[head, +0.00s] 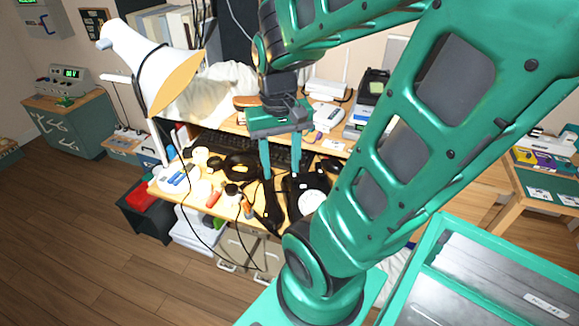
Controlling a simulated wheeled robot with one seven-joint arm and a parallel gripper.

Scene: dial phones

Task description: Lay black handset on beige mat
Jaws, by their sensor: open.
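A black dial phone (311,186) with a white dial stands near the front edge of the cluttered desk. A long black shape, which looks like the black handset (268,212), lies just left of the phone at the desk's front edge. My gripper (281,174) points down above the desk, over the back of the handset and phone. Its two green fingers are apart and I see nothing between them. I cannot tell how far the fingertips are above the handset. I cannot make out the beige mat; it may blend with the desk or be hidden by my arm.
A white lamp (150,62) leans over the desk's left side. Small bottles, jars and coiled black cable (240,166) crowd the desk left of my gripper. A dark keyboard (226,143) lies behind. My arm hides the desk's right part.

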